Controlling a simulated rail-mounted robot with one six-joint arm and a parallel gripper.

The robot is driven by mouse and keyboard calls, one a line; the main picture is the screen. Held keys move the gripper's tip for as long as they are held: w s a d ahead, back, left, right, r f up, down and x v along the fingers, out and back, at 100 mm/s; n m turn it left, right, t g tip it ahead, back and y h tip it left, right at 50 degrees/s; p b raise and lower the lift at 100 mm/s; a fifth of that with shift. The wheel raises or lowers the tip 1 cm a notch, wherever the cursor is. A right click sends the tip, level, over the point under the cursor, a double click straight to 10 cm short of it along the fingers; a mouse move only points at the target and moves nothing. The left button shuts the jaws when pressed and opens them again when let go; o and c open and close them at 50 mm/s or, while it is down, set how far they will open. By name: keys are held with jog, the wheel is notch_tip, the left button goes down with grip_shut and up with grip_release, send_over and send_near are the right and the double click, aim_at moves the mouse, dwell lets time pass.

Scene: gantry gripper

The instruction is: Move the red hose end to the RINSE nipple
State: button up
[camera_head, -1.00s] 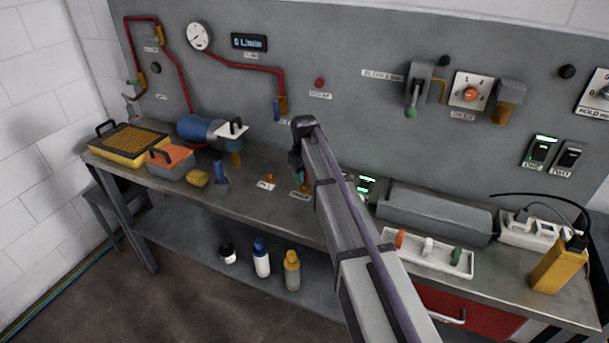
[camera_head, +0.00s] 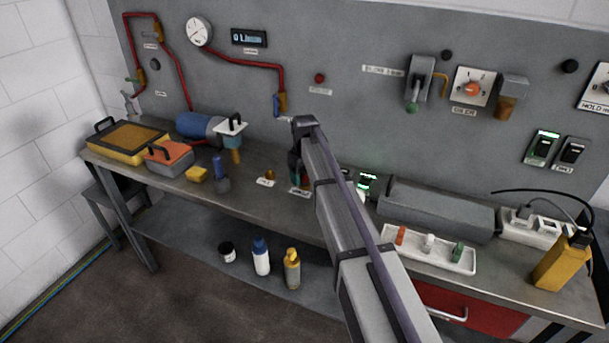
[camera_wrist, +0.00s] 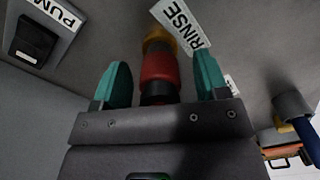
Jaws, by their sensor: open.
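In the wrist view my gripper (camera_wrist: 162,68) is open. Its teal fingers stand on either side of the red hose end (camera_wrist: 160,68), with a gap on both sides. The hose end lines up with the brass RINSE nipple (camera_wrist: 159,39) and appears to meet it; how far it sits on is hard to tell. The RINSE label (camera_wrist: 180,22) lies beside the nipple. In the head view my gripper (camera_head: 298,172) is low over the bench by the RINSE label (camera_head: 300,191), and my arm hides part of the hose.
Another brass nipple (camera_head: 269,175) stands to the left. A blue-handled tool (camera_head: 220,172) stands farther left, near a yellow sponge (camera_head: 197,174). A PUMP label and black switch (camera_wrist: 33,42) are close by. A white tray (camera_head: 412,257) and grey box (camera_head: 436,208) are on the right.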

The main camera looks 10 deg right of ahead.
notch_tip(320, 180, up, 11)
jog(key=p, duration=1.1)
jog(key=shift+f, duration=0.1)
jog(key=shift+a, duration=0.1)
